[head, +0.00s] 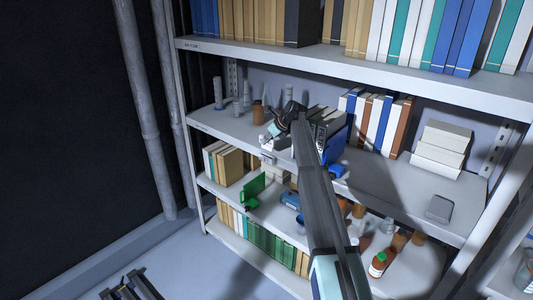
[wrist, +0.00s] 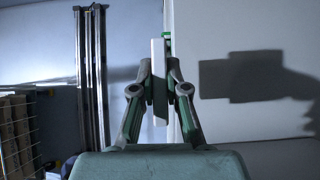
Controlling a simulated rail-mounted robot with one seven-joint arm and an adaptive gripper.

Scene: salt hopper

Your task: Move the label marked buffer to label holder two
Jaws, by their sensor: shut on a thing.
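My gripper (wrist: 160,88) is shut on a thin white plate, which I take to be the label (wrist: 158,60). The plate is seen nearly edge-on, so its marking cannot be read. In the head view my gripper (head: 279,125) is at the middle shelf, near its front edge, and my arm hides much of that spot. A small pale piece (head: 267,158) shows at the front edge of this shelf, below my gripper; I cannot tell whether it is a label holder. The number on any holder is not readable.
The middle shelf (head: 228,122) carries grey cylinders (head: 218,92), brown bottles, books (head: 377,122) and stacked white boxes (head: 440,146). A green item (head: 252,190) and an orange bottle (head: 377,265) stand lower. The shelf above has a marked front edge (head: 192,45).

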